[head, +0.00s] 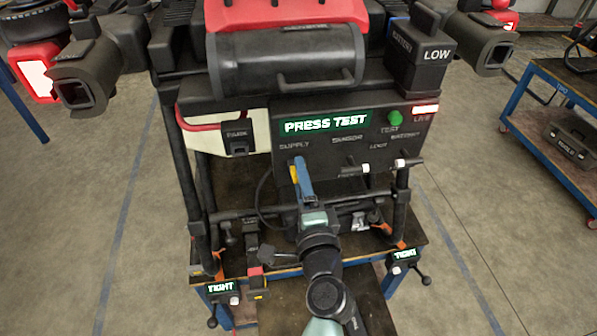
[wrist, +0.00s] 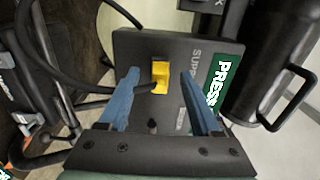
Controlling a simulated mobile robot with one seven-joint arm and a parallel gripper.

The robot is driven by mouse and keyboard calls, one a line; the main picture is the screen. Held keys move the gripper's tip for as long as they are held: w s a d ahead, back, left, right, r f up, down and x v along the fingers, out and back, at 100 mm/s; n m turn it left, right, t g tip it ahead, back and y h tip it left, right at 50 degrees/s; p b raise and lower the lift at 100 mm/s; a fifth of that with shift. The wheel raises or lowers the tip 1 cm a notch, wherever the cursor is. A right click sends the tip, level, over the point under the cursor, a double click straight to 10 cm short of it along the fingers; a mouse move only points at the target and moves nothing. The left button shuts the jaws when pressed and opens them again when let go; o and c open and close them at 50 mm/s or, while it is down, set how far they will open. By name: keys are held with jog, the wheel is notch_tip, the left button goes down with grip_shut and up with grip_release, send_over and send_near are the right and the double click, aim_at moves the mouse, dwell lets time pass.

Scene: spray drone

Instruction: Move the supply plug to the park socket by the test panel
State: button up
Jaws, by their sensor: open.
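The supply plug (wrist: 159,74) is a small yellow block on the dark test panel (wrist: 140,45) by the SUPPLY lettering, with a black cable running off it. In the head view a bit of its yellow (head: 293,173) shows beside my blue finger. My gripper (wrist: 160,73) is open, one blue finger on each side of the plug, with visible gaps; whether the tips reach its depth I cannot tell. My gripper also shows in the head view (head: 300,166). The park socket (head: 236,137) is a dark block marked PARK, left of the panel; its opening looks empty.
The panel display (head: 326,123) reads PRESS TEST, with a green button (head: 395,118) and a lit LIVE lamp (head: 425,110). A black cylinder (head: 287,59) juts out above. Short fittings (head: 401,163) stick out at right. Clamps marked TIGHT (head: 221,288) sit below.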

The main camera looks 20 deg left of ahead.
dwell(0.3)
grip_shut()
dwell(1.4)
jog(key=v, duration=0.6)
jog(key=shift+b, duration=0.3)
dwell(0.7)
jog(key=shift+d, duration=0.1)
